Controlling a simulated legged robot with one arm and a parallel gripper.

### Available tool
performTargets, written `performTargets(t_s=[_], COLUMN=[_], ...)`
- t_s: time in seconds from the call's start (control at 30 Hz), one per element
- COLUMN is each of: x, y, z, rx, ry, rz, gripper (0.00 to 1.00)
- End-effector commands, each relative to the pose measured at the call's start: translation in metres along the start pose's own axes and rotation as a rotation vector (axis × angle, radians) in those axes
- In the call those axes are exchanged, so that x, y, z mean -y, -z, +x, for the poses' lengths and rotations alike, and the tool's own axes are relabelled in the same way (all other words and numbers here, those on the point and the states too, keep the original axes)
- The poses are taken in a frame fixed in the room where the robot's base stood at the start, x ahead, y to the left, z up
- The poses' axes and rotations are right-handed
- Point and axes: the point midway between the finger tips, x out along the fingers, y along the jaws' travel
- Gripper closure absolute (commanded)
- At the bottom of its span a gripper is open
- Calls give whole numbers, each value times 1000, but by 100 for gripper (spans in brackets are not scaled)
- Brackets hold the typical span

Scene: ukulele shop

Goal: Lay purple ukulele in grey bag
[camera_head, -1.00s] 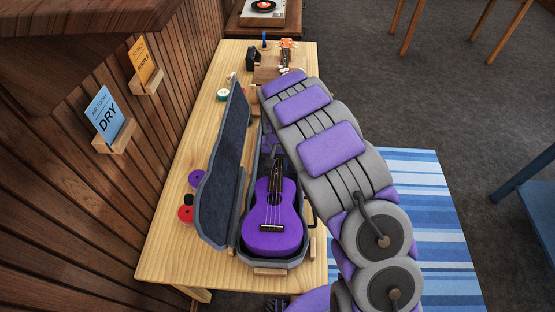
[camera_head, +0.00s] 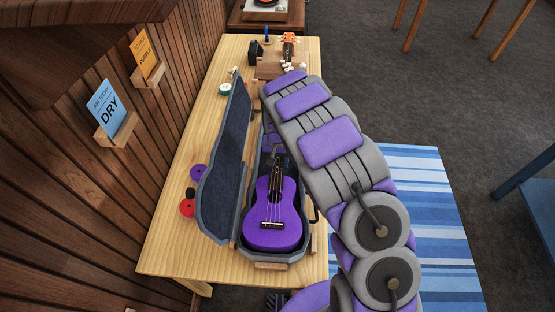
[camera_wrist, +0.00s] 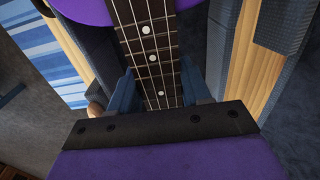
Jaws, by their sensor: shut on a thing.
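The purple ukulele (camera_head: 274,222) is face up within the outline of the open grey bag, with its body toward the near end. The bag's rim (camera_head: 243,253) shows around the body, and its dark-lined lid (camera_head: 222,165) stands open on the left. I cannot tell whether the ukulele rests on the bottom or hangs just above it. My gripper (camera_wrist: 158,88) is shut on the ukulele's neck (camera_wrist: 152,50), with a finger on each side of the fretboard. In the head view my arm hides the headstock and the bag's far end.
The bag lies on a light wooden table (camera_head: 180,245). A purple roll (camera_head: 198,172) and a red item (camera_head: 187,207) are left of the lid. A wooden stand (camera_head: 270,68) with an orange headstock (camera_head: 289,38) is at the far end. Signs (camera_head: 107,110) hang on the left wall.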

Motion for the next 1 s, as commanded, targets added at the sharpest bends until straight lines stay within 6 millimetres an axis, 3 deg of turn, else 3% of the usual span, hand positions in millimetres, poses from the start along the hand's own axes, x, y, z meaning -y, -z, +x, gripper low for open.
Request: performTargets(t_s=[1.0], x=[0], y=[0], z=[42], rx=[-1], ry=[0], rz=[0], gripper=[100])
